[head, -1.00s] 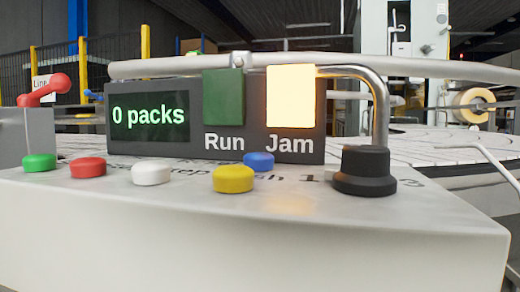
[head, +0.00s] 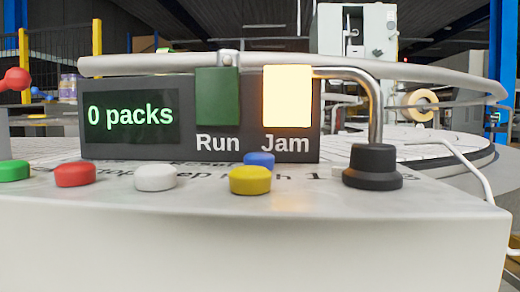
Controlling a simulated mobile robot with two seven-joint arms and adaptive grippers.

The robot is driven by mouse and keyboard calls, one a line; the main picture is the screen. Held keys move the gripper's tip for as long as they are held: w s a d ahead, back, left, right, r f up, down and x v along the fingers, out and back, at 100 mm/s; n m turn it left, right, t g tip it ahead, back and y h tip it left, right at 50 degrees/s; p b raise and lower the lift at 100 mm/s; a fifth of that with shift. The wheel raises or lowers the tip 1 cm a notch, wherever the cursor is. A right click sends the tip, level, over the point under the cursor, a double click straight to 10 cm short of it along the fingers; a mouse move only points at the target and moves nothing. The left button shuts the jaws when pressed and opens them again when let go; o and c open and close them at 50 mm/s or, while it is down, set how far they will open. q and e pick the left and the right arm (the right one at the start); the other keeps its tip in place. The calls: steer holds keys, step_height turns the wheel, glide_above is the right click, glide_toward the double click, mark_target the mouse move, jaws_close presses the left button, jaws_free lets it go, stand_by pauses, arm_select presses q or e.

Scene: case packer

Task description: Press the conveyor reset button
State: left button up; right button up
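The control box (head: 300,235) fills the lower part of the head view. On its top, from left to right, are a green button (head: 12,171), a red button (head: 75,175), a white button (head: 156,178), a yellow button (head: 250,181) and a blue button (head: 260,160) set farther back. The printed labels are partly hidden behind the buttons, so I cannot tell which button is marked reset. A black knob (head: 373,168) sits at the right. The display (head: 132,116) reads "0 packs". The Run lamp (head: 217,96) is dark green; the Jam lamp (head: 287,96) is lit. Neither gripper shows.
A grey rail (head: 180,64) curves behind the display panel. A round pale conveyor table (head: 440,150) lies behind at the right. A red-knobbed lever (head: 15,79) is at the left edge. A white machine (head: 365,50) stands at the back.

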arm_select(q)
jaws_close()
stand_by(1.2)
